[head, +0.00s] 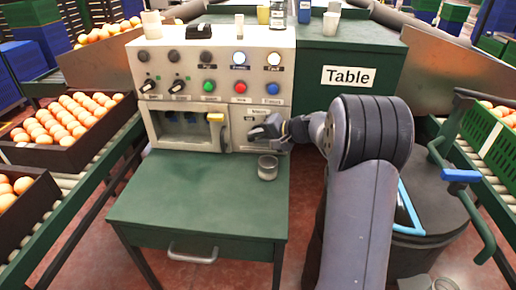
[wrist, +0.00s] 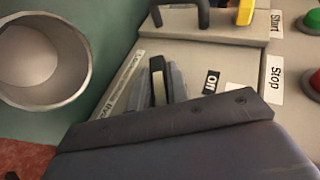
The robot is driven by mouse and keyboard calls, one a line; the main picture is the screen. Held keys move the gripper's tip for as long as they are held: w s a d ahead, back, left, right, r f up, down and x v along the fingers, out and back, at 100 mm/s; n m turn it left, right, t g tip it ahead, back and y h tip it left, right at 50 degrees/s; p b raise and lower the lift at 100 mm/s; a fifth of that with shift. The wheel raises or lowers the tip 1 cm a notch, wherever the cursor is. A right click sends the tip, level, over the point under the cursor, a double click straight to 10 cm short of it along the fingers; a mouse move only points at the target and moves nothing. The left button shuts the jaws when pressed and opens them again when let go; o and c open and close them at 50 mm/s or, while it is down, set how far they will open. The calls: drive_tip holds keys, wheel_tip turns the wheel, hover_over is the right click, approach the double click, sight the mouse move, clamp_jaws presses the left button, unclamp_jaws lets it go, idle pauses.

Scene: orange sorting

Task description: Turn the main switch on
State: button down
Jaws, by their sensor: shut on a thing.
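The main switch (wrist: 158,82) is a dark handle with a pale front face on the beige panel, seen in the wrist view. An "Off" label (wrist: 211,82) lies to its right. My gripper (wrist: 160,92) has its grey fingers on either side of the handle and is shut on it. In the head view my gripper (head: 268,131) is at the lower right part of the control panel (head: 215,62). It hides the switch there. The switch's exact turn angle is hard to tell.
A grey metal cup (head: 268,168) stands on the green table (head: 185,200) just below my gripper; it also shows in the wrist view (wrist: 40,60). A yellow-handled lever (head: 216,125) is left of my gripper. Buttons, knobs and lamps fill the panel above. Crates of oranges (head: 72,125) flank the left.

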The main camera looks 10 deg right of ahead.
drive_tip(key=shift+d+f+t+y+b, duration=0.1)
drive_tip(key=shift+t+y+b, duration=0.35)
drive_tip(key=shift+b, duration=1.15)
drive_tip(key=shift+m+y, duration=0.3)
drive_tip(key=shift+y, duration=0.05)
drive_tip(key=shift+r+b, duration=0.2)
drive_tip(key=shift+b, duration=0.3)
drive_tip(key=c, duration=1.4)
unclamp_jaws()
drive_tip(key=shift+o, duration=0.2)
drive_tip(key=shift+d, duration=0.1)
drive_tip(key=p+v, duration=0.2)
drive_tip(key=v, duration=0.8)
drive_tip(key=shift+s+d, duration=0.25)
